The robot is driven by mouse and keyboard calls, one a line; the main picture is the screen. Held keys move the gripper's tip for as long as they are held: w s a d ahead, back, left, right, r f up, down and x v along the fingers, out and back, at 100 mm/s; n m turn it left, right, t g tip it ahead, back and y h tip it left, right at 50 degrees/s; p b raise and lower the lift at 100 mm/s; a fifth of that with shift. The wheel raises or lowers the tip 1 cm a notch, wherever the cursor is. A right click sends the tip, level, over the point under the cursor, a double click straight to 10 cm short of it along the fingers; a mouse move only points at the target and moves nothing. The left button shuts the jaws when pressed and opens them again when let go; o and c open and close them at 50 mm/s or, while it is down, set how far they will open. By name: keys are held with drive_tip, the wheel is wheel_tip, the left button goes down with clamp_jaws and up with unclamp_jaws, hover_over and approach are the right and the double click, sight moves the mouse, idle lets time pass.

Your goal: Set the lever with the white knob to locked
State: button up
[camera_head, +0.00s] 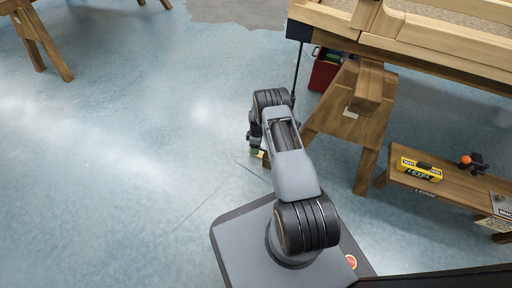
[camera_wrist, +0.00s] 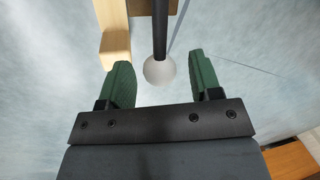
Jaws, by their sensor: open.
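The lever's white knob (camera_wrist: 159,70) shows in the wrist view, on the end of a dark rod (camera_wrist: 160,30) that runs up to the top edge. My gripper (camera_wrist: 163,80) is open, with one green finger on each side of the knob. The knob sits at about the fingertips, apart from both in the picture. Whether it lies at finger depth I cannot tell. In the head view my gripper is mostly hidden behind my arm. The lever's base and any locked marking are not visible.
In the head view, a wooden trestle (camera_head: 345,115) and a low bench (camera_head: 440,195) with a yellow level (camera_head: 419,170) are at the right. A red box (camera_head: 325,70) is behind the trestle.

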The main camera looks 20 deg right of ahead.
clamp_jaws()
idle(0.4)
